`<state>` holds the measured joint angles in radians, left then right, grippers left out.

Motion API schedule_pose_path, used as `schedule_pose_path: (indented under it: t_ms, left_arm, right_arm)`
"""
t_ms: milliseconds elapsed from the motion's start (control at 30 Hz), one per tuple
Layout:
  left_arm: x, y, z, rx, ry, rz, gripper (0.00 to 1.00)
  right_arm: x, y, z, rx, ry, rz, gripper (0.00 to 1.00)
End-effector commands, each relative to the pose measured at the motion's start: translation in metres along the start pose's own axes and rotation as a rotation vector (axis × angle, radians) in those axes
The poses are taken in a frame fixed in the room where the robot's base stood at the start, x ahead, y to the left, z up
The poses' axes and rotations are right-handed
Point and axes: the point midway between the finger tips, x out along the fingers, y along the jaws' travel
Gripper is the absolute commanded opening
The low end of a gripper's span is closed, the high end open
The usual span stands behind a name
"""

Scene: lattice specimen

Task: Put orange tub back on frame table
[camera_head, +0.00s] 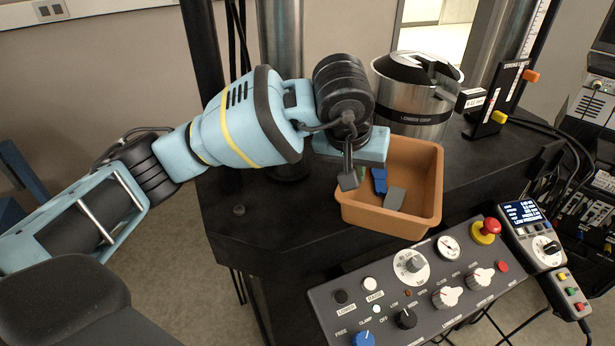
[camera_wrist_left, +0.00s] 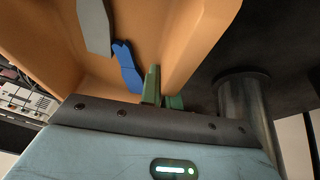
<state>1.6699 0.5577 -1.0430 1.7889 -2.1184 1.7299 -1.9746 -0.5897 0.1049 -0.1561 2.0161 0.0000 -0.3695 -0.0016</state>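The orange tub (camera_head: 425,195) is at the front edge of the black frame table (camera_head: 275,215); I cannot tell whether its base rests fully on the top. It is upright and holds a blue piece (camera_head: 379,180) and a grey piece (camera_head: 394,199). My left gripper (camera_head: 355,177) is at the tub's left wall, one finger inside and one outside. In the left wrist view the green fingers (camera_wrist_left: 163,95) are close together with the tub's wall (camera_wrist_left: 200,45) between them. My right gripper is not in view.
A control panel (camera_head: 420,290) with knobs and a red button (camera_head: 491,226) sits just in front. A steel column (camera_head: 281,45) rises behind my left arm. The table is clear left of the tub.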

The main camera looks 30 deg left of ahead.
Motion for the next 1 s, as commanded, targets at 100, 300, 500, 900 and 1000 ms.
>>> schedule_pose_path:
  t_ms: [100,300,500,900,1000]
  left_arm:
    - [-0.003,-0.030,-0.001,-0.004,0.003,-0.001,0.00]
    - [-0.003,-0.070,0.000,-0.003,0.003,-0.001,0.00]
    - [-0.002,-0.086,0.000,0.000,0.001,0.002,0.00]
    - [0.003,-0.100,0.003,0.001,0.000,0.002,0.00]
    - [0.013,-0.101,0.008,0.001,-0.001,0.001,0.00]
  right_arm:
    - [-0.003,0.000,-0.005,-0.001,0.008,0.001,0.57]
    - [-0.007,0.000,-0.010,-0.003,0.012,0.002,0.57]
    - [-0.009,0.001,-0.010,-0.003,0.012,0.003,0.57]
    - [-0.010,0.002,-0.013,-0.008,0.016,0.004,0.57]
    - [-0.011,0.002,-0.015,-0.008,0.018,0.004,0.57]
